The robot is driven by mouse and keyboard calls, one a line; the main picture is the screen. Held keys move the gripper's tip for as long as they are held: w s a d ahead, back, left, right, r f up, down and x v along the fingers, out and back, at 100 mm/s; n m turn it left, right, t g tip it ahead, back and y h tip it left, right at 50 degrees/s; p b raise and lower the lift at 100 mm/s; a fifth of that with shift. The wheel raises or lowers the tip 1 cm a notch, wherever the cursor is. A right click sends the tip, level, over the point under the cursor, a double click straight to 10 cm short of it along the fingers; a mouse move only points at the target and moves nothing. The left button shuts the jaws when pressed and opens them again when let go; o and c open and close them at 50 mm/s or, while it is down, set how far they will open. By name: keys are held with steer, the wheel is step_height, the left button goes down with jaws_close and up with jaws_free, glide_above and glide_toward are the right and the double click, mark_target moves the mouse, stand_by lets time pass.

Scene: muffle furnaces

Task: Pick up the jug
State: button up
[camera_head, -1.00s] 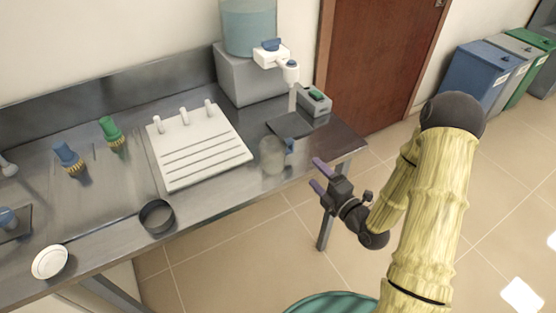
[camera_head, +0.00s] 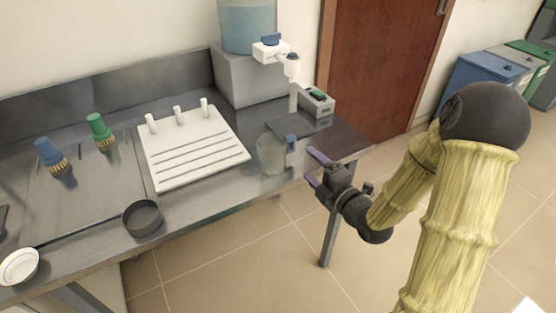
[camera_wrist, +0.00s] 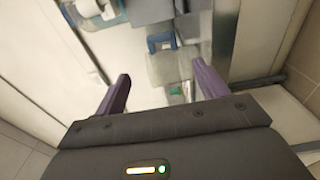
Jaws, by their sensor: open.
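The jug (camera_head: 271,154) is a clear, see-through vessel with a blue handle (camera_head: 291,145) on its right side. It stands upright on the metal bench near the front right edge. My gripper (camera_head: 315,168) is just right of the jug, beyond the bench's front edge. Its two purple fingers are apart and point toward the handle side, with nothing between them. In the wrist view the jug (camera_wrist: 170,67) shows blurred ahead of the open fingers, its blue handle (camera_wrist: 160,40) near the top. I cannot tell whether a finger touches it.
A dark grey plate (camera_head: 290,125) is behind the jug, below a water dispenser (camera_head: 249,30). A small grey device (camera_head: 317,102) stands to the right. A white pegged board (camera_head: 192,150) lies left of the jug. A dark pan (camera_head: 142,218) sits at the front edge.

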mark_target(285, 142)
steer(key=p+x, duration=0.1)
steer(key=x, duration=0.6)
steer(key=shift+w+a, duration=0.2)
steer(key=shift+w, duration=0.1)
steer(key=shift+w, duration=0.1)
steer(key=shift+f+p+x, duration=0.15)
steer(key=shift+p+x, duration=0.1)
steer(key=shift+x, duration=1.05)
steer(key=shift+f+p+x, duration=0.15)
steer(key=shift+p+x, duration=0.1)
steer(key=shift+x, duration=1.1)
steer(key=shift+d, duration=0.1)
steer(key=c, duration=1.1)
steer(key=shift+r, duration=0.1)
